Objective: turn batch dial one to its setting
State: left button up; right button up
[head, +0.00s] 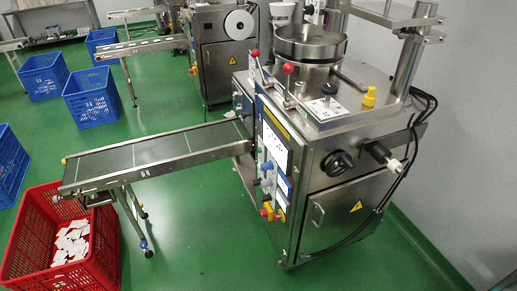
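A steel teabag packing machine (350,190) stands right of centre. Its narrow left face carries a control panel (274,150) with several small knobs (267,182) and coloured buttons in a column. I cannot tell which of these is batch dial one, and their settings are too small to read. A larger black round knob (337,162) sits on the machine's right-hand face, above a cabinet door. Neither of my grippers shows in the head view.
A conveyor (150,155) runs left from the machine to above a red crate (40,240) with white teabags in it. Blue crates (92,95) stand at the left. A second machine (222,65) is behind. Green floor (190,235) in front is clear.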

aim_at(256, 182)
jog(key=i+j+z, duration=0.7)
jog(key=j, duration=0.3)
jog(key=i+j+z, duration=0.25)
jog(key=j, duration=0.2)
